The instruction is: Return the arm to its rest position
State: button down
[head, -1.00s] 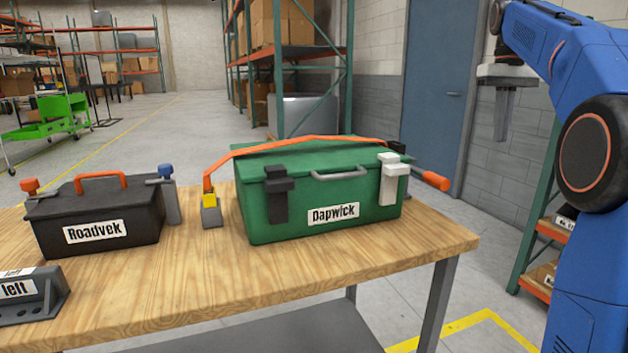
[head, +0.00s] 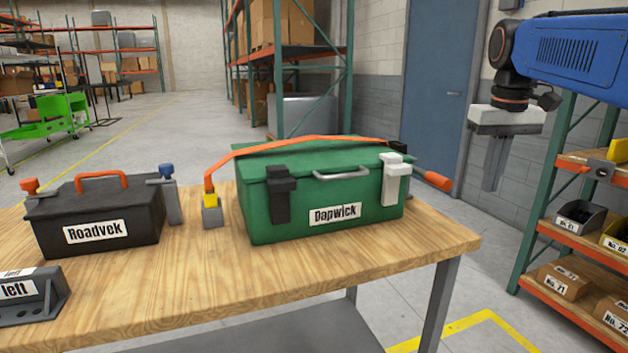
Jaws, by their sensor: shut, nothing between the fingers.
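My gripper (head: 494,165) hangs at the upper right of the head view, fingers pointing down, to the right of the wooden table and clear of it. Its fingers are together with nothing between them. My blue arm (head: 570,55) reaches in from the right edge above it. A green box labelled Dapwick (head: 325,190) stands on the table with its lid down. An orange strap (head: 290,143) runs over its lid, and a black latch and a white latch sit on its front.
A black box labelled Roadvek (head: 95,215) and a grey block labelled left (head: 30,295) stand on the wooden table (head: 250,285). A shelf with bins and cartons (head: 565,250) stands at the right. A blue door (head: 440,90) is behind. Open floor lies between table and shelf.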

jog(key=s+a+f+t, duration=0.1)
jog(key=s+a+f, duration=0.2)
jog(key=s+f, duration=0.7)
jog(key=s+a+f+t, duration=0.2)
jog(key=s+a+f, duration=0.2)
jog(key=s+f, duration=0.7)
notch_tip(320, 180, down, 6)
jog(key=shift+s+a+r+t, duration=0.15)
jog(key=shift+s+a+t, duration=0.05)
jog(key=shift+t, duration=0.1)
notch_tip(320, 180, up, 40)
jog(key=n+g+h, duration=0.2)
jog(key=n+g, duration=0.2)
jog(key=n, duration=1.8)
send_over(437, 177)
jog(key=a, duration=0.3)
jog(key=shift+s+d+f, duration=0.2)
jog(key=shift+s, duration=0.15)
jog(key=x, duration=1.4)
jog(key=shift+a, duration=0.15)
